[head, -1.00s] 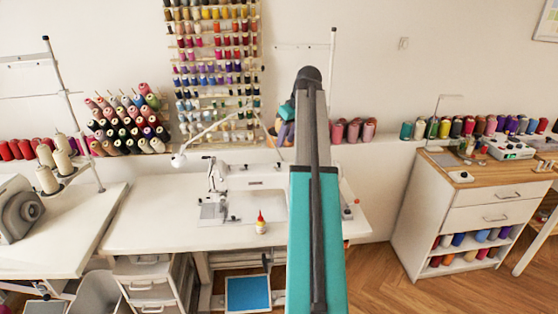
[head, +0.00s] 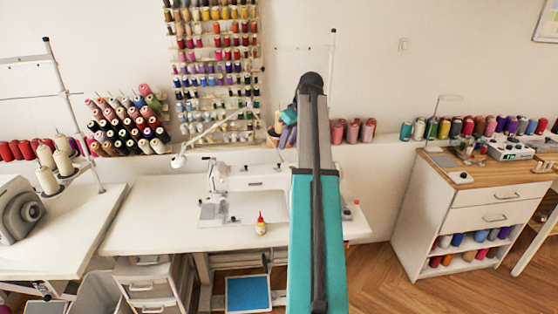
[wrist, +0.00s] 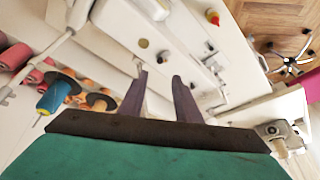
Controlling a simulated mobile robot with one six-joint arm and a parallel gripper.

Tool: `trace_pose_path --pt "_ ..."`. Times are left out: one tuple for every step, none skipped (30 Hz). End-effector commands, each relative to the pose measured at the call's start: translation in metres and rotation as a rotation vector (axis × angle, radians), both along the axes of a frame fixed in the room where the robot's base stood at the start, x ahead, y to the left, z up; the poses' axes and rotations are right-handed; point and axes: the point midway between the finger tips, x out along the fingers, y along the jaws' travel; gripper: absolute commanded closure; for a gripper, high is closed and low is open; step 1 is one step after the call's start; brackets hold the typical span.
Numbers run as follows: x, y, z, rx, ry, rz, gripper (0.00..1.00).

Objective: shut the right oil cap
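The white sewing machine (head: 250,177) stands on the white table in the head view, its right part hidden behind my arm. In the wrist view the machine's white body (wrist: 115,35) lies beyond my fingers. A small round tan disc (wrist: 143,43) shows on it, probably an oil cap; I cannot tell whether it is open or shut, or whether it is the right one. My gripper (wrist: 159,75) has two dark purple fingers spread apart with nothing between them. The fingertips appear close to the machine, near the disc; contact cannot be told.
A small yellow bottle with a red tip (head: 260,224) stands on the white table (head: 150,225). Thread spools, including a blue one (wrist: 56,97), are left of my gripper in the wrist view. A wooden-topped cabinet (head: 480,180) stands at the right.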

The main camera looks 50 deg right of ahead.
Motion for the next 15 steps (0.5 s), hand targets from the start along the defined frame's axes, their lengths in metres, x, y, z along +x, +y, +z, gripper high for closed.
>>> trace_pose_path --pt "0.002 0.000 -0.005 0.002 0.002 0.001 0.70" --pt "0.004 0.000 -0.008 0.001 0.001 0.000 0.70" --pt "0.006 0.000 -0.013 0.001 0.001 0.000 0.70" --pt "0.007 0.000 -0.016 0.001 0.001 0.000 0.70" --pt "0.008 0.000 -0.020 0.001 0.002 0.000 0.70" --pt "0.010 0.000 -0.024 0.002 0.002 0.001 0.70" --pt "0.011 -0.001 -0.027 0.001 0.001 0.000 0.70" --pt "0.013 -0.001 -0.030 0.001 0.001 0.000 0.70" --pt "0.014 -0.001 -0.034 0.001 0.001 0.000 0.70" --pt "0.016 -0.001 -0.038 0.001 0.002 0.000 0.70" --pt "0.017 -0.001 -0.041 0.001 0.002 0.000 0.70" --pt "0.019 -0.001 -0.045 0.001 0.001 0.000 0.70" --pt "0.020 -0.001 -0.048 0.000 0.001 0.000 0.70" --pt "0.021 -0.002 -0.051 0.000 0.001 0.000 0.70" --pt "0.023 -0.002 -0.056 0.001 0.002 0.000 0.70"
